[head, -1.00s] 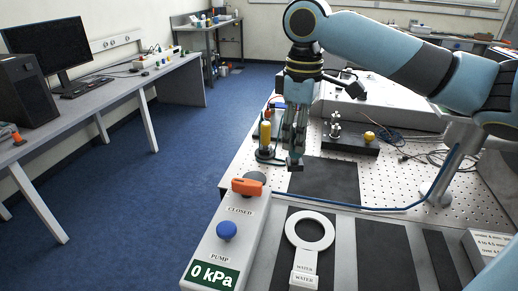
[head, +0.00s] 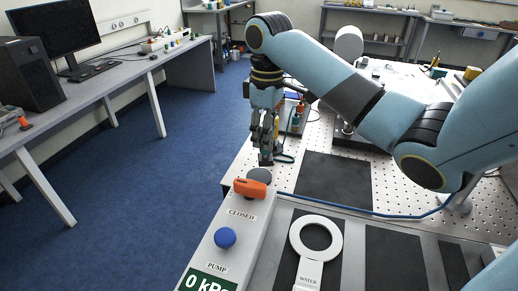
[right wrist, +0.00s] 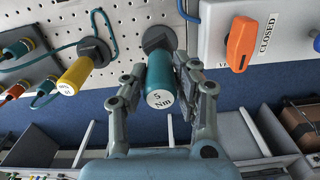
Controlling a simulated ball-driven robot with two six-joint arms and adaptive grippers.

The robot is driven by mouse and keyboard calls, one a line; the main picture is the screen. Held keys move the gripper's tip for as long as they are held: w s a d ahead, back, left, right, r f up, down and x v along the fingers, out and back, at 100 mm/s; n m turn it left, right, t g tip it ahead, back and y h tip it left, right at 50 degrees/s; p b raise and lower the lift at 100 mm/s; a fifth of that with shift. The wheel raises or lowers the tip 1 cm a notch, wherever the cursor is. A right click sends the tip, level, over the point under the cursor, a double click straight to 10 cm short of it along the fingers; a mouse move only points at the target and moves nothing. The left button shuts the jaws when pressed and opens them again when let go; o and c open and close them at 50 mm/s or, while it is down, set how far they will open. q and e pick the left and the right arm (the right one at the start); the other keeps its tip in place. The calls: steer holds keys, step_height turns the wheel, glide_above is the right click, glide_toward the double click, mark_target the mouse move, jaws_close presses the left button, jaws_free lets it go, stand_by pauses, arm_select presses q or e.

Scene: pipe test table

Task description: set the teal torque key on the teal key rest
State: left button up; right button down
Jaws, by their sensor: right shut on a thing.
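The teal torque key (right wrist: 160,79), marked 5 Nm on its end, lies between the fingers of my right gripper (right wrist: 162,88) in the right wrist view. My right gripper is shut on it. In the head view this gripper (head: 266,160) points down just behind the orange handle; the key is hard to make out there. A dark round base (right wrist: 158,38) shows at the key's far end in the wrist view, and a dark disc (head: 258,175) lies below the gripper in the head view. I cannot tell whether the key touches it. No teal marking shows on it. My left gripper is out of view.
The valve box with its orange handle (head: 250,188) and blue pump button (head: 225,238) stands close by. A yellow key (right wrist: 75,75) on a dark base is left of the teal key in the wrist view. A dark mat (head: 336,180) lies clear on the perforated plate.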

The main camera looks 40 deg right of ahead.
mark_target(259, 155)
steer(key=shift+w+a+f, duration=0.25)
steer(key=shift+w+f, duration=0.25)
steer(key=shift+w, duration=0.35)
step_height(259, 155, down, 3)
steer(key=shift+f+p, duration=0.15)
steer(key=shift+p, duration=0.15)
steer(key=shift+f, duration=0.45)
steer(key=c, duration=1)
jaws_free()
steer(key=shift+f, duration=0.1)
